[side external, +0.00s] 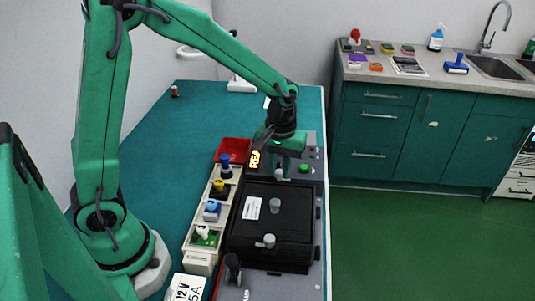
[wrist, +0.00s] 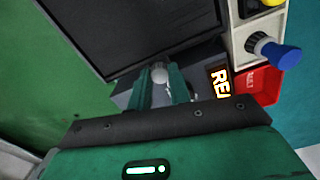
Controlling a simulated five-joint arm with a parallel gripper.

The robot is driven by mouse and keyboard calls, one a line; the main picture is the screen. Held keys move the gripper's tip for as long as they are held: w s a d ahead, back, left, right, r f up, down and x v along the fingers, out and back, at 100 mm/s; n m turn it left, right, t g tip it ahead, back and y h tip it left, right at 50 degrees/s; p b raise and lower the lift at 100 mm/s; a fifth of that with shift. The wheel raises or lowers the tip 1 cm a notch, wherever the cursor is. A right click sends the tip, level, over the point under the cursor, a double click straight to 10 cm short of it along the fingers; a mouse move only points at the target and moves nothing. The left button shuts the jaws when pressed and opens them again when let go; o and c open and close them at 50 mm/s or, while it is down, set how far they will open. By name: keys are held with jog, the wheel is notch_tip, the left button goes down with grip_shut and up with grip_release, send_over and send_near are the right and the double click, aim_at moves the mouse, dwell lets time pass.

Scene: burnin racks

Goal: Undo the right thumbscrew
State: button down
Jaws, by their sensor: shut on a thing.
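A black rectangular unit (side external: 252,226) lies on the bench in the side view. A grey knob (side external: 274,205) stands on its top, and another grey knob (side external: 268,241) is near its front edge. My gripper (side external: 281,170) points down at the far edge of the unit. It is shut on a small grey thumbscrew, whose round end (wrist: 160,72) shows between the green fingers in the wrist view, beside the dark panel (wrist: 130,28). The fingers hide much of the thumbscrew. I cannot tell how far it is turned.
A pale strip of coloured connectors (side external: 200,256) runs left of the unit. A red tray (side external: 232,148) and a lit display (side external: 254,159) are beside my gripper. A green button (side external: 303,168) is to its right.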

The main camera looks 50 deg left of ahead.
aim_at(277, 172)
jog(key=c, duration=1.3)
grip_release()
jog(key=shift+r, duration=0.1)
jog(key=shift+r, duration=3.85)
jog(key=s+a+r+m+t, duration=0.2)
jog(key=s+r+m, duration=0.1)
jog(key=s, duration=0.5)
jog(key=s+a+r+m+t, duration=0.1)
jog(key=s+r+m+t, duration=0.2)
jog(key=s, duration=0.5)
jog(key=shift+s+a+r+m+t, duration=0.3)
jog(key=shift+a+r, duration=0.1)
jog(key=shift+r, duration=0.1)
